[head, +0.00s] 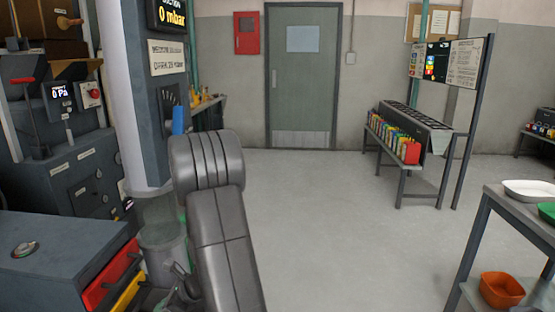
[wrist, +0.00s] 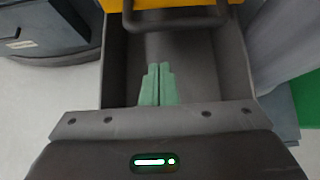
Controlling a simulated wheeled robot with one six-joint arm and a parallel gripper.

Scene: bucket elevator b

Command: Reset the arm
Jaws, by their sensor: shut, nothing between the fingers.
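My arm (head: 222,235) rises in the middle-left of the head view, with its grey links folded near the drawer cabinet. My gripper (wrist: 158,70) shows in the wrist view as two green fingers side by side, touching, with nothing between them. The fingers point towards a dark grey surface with a dark handle (wrist: 176,24) and a yellow part (wrist: 165,5) above it. Whether the fingers touch that surface I cannot tell. In the head view the gripper's fingertips cannot be made out.
A cabinet (head: 55,245) with red (head: 108,275) and yellow drawers (head: 130,292) stands at lower left. A pillar (head: 135,100) rises behind it. A table (head: 500,205) with a white tray (head: 530,190) stands at right, an orange bowl (head: 502,289) below. The middle floor is clear.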

